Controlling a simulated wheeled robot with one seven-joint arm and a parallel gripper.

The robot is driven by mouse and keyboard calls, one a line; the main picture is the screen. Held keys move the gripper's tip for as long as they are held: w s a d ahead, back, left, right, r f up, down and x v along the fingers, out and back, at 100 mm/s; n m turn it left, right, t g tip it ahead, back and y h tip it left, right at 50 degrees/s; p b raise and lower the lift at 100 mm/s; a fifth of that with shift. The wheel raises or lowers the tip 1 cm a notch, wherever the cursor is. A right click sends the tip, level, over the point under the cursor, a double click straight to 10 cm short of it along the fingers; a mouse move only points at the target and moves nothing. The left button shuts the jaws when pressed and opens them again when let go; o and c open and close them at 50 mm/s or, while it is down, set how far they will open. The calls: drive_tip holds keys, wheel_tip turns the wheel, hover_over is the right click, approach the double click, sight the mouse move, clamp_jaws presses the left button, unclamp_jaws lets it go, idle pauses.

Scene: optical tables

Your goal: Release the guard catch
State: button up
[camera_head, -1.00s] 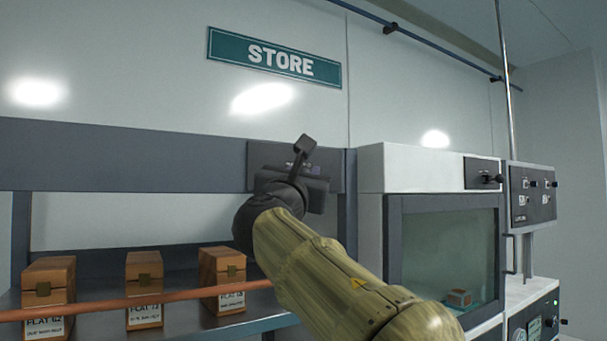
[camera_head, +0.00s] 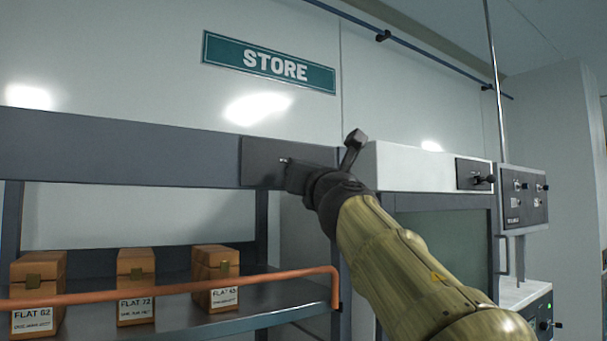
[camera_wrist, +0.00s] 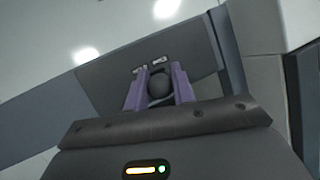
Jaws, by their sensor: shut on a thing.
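The guard catch shows as a dark plate (camera_head: 262,152) on the grey rail above the shelf, under the STORE sign. In the wrist view its dark round knob (camera_wrist: 159,87) sits between my gripper's two purple fingers (camera_wrist: 158,72), in front of the plate. My gripper (camera_head: 290,174) is shut on this knob, reaching it from the right in the head view. The knob is hidden behind my gripper in the head view. The guard, a copper-coloured bar (camera_head: 180,290), runs across the front of the shelf, with its bent right end by the post.
Several wooden boxes with FLAT labels, one marked 72 (camera_head: 136,285), stand on the shelf (camera_head: 285,300) behind the bar. A white-topped cabinet (camera_head: 425,168) with a glass front stands close on the right, partly behind my arm. A control panel (camera_head: 523,196) is beyond it.

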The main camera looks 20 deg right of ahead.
drive_tip(key=d+n+g+y, duration=0.1)
drive_tip(key=n+y, duration=0.1)
drive_tip(key=y, duration=0.2)
drive_tip(key=w+d+n+g+y, duration=0.1)
drive_tip(key=n+y, duration=0.1)
drive_tip(key=y, duration=0.2)
drive_tip(key=n+g+y, duration=0.1)
drive_tip(key=n+y, duration=0.2)
drive_tip(key=y, duration=0.1)
drive_tip(key=shift+w+d+y+p, duration=0.3)
drive_tip(key=shift+w+d+p, duration=0.05)
drive_tip(key=shift+d+p, duration=0.05)
drive_tip(key=shift+g, duration=0.3)
drive_tip(key=o, duration=1)
drive_tip(key=shift+d, duration=0.1)
drive_tip(key=shift+c, duration=0.2)
